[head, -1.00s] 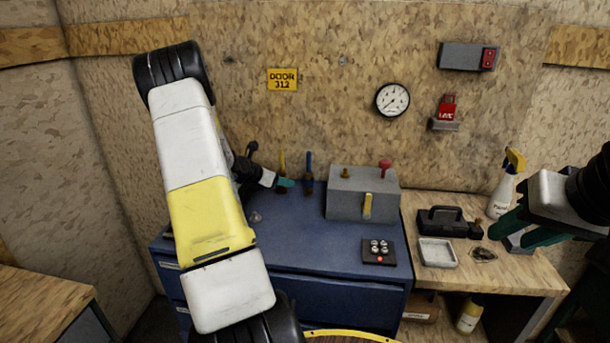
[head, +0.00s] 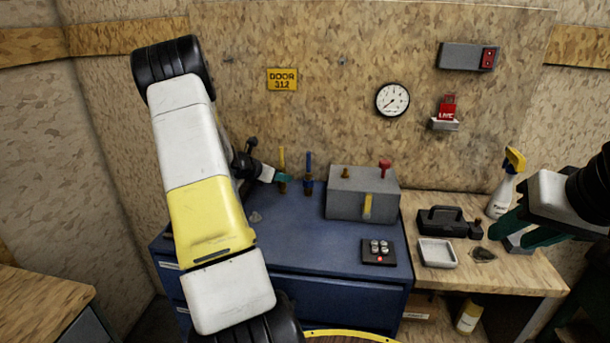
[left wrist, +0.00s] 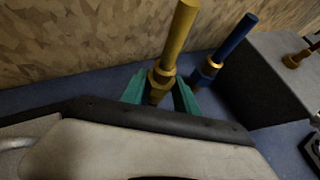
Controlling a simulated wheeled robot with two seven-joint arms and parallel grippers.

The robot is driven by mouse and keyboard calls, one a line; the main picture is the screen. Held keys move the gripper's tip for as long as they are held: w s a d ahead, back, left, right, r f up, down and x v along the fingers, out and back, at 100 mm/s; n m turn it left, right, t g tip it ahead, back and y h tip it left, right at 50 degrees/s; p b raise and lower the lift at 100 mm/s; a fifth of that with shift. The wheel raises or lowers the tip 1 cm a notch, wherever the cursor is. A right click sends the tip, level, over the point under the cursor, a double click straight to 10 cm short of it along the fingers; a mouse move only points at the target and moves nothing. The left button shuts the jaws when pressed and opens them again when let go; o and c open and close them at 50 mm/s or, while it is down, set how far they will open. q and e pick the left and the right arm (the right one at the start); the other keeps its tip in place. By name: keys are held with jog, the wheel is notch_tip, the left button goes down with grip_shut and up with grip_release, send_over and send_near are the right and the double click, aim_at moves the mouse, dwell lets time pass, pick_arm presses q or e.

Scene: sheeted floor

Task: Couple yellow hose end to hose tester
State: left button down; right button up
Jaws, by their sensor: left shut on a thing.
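The yellow hose end (head: 282,158) stands upright near the back of the blue cabinet top, with a brass fitting at its lower end. My left gripper (head: 284,178) is shut on it; in the left wrist view the teal fingers sit on both sides of the brass fitting (left wrist: 160,82) below the yellow hose (left wrist: 180,35). The hose tester (head: 345,203) is a grey box to the right, with a brass port (head: 346,173) and a red knob (head: 384,165) on top and a yellow lever in front. My right gripper (head: 524,228) is open and empty at the right.
A blue hose end (head: 308,170) stands upright between the yellow one and the tester. A small button box (head: 379,251) lies in front of the tester. The wooden bench (head: 500,272) holds a tray, a black case and a spray bottle (head: 502,190).

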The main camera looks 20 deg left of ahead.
aim_at(280, 157)
pick_arm(q)
jog(key=shift+r, duration=3.6)
jog(key=c, duration=1.5)
grip_release()
jog(key=c, duration=0.7)
